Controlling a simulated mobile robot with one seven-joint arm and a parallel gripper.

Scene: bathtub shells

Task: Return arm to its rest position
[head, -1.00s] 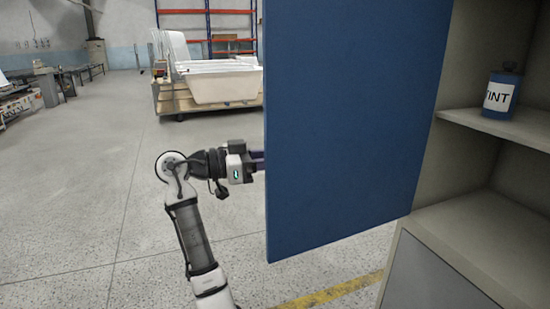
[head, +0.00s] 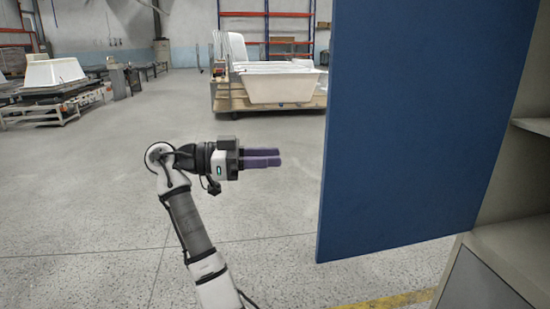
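My arm rises from the bottom of the head view and bends at a white joint, with my gripper (head: 280,157) pointing right. Its two purple fingers lie close together with no clear gap, and nothing shows between them. The fingertips are apart in the picture from the left edge of a blue cabinet door (head: 415,130), and all of the gripper is in sight.
The open blue door hangs from a grey cabinet (head: 510,250) with shelves on the right. A cart carrying a white bathtub shell (head: 283,88) stands behind. Another white shell (head: 54,72) is on a bench at far left. The speckled floor (head: 90,200) is clear around the arm.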

